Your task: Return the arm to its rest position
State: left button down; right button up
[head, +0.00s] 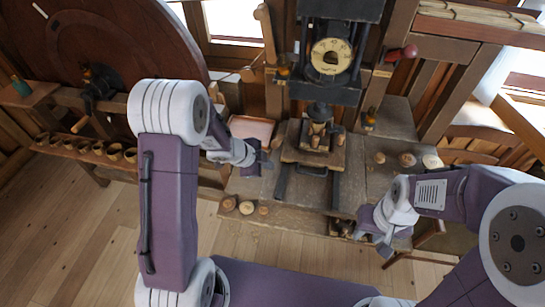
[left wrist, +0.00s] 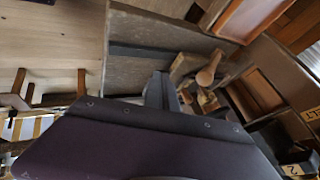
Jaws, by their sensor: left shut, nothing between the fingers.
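My left arm comes in from the left in the head view, bent at the elbow. Its gripper (head: 262,163) is over the left part of the workbench (head: 262,190), beside a pale pinkish tray (head: 252,128). In the left wrist view the left gripper's dark fingers (left wrist: 161,90) are together with nothing between them. My right gripper (head: 385,245) hangs low at the bench's front right. It is small and partly hidden by its own wrist, so I cannot tell its opening.
A dial press (head: 332,57) stands at the bench's back, with turned wooden pieces (head: 318,135) below it. Small turned pieces sit at the front left (head: 246,208) and right (head: 407,160). A row of small pots (head: 98,149) lines a left shelf. The floor (head: 80,235) at left is clear.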

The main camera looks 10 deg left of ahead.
pick_arm(q)
jog(key=shift+w, duration=0.1)
notch_tip(320, 180, up, 4)
jog(key=w+d+n+t+b, duration=0.1)
jog(key=t+b, duration=0.1)
jog(key=b, duration=0.1)
jog(key=s+a+r+n+y+b, duration=0.1)
jog(key=s+a+n+y, duration=0.35)
jog(key=n, duration=0.25)
jog(key=s+f+n+g, duration=0.2)
jog(key=s+n+g, duration=0.1)
jog(key=s, duration=0.5)
jog(key=s+a+f+n+g, duration=0.1)
jog(key=s+f+n+g, duration=0.2)
jog(key=s+n, duration=0.3)
jog(key=shift+s+a+f+g, duration=0.2)
jog(key=shift+s+f+g, duration=0.1)
jog(key=shift+s, duration=0.9)
jog(key=shift+a, duration=0.1)
